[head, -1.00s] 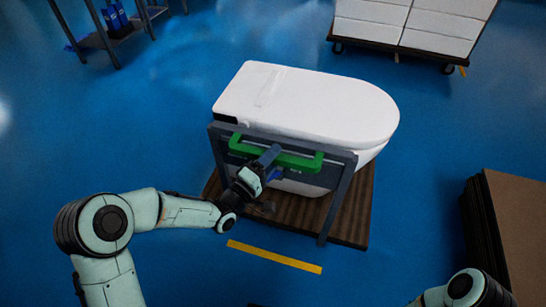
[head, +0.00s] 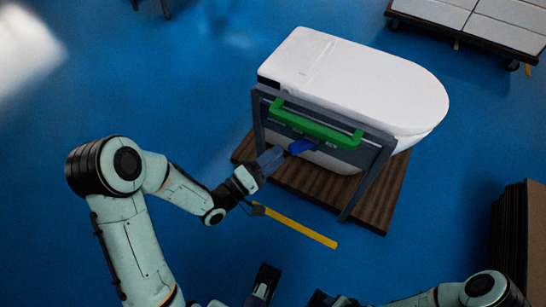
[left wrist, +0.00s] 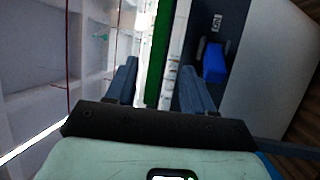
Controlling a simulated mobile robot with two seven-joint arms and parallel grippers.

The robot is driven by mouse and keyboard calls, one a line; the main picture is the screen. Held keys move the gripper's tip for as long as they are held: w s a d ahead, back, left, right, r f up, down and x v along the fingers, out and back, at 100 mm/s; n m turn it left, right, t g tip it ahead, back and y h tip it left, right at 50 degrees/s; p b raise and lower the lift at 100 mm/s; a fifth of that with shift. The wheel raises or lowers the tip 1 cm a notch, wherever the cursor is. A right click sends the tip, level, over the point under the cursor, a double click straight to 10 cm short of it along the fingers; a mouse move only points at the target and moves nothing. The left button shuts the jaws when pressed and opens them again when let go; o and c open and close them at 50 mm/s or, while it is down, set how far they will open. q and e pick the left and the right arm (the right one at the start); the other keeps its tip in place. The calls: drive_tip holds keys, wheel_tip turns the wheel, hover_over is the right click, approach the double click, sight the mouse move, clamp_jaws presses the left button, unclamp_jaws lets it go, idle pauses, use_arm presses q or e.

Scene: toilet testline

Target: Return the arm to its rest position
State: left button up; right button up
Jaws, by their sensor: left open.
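My left gripper (head: 272,160) is open and empty in front of the frame of a white toilet (head: 360,75). A green handle bar (head: 315,125) runs across the top of the grey frame (head: 375,165). The gripper is below and left of the bar in the head view, apart from it. In the left wrist view the two fingers (left wrist: 160,85) stand wide apart, with the green bar (left wrist: 158,50) beyond the gap. A blue part (head: 301,147) on the frame also shows there (left wrist: 215,62). My right arm (head: 485,290) is at the bottom right; its jaw state is unclear.
The toilet stands on a brown wooden base (head: 370,205). A yellow floor strip (head: 300,227) lies in front. A cart with white boxes (head: 480,25) is at the back right, and a brown stack (head: 515,235) is at right. Blue floor is clear at left.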

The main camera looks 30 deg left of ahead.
use_arm(q)
drive_tip(key=shift+s, duration=0.1)
idle(0.5)
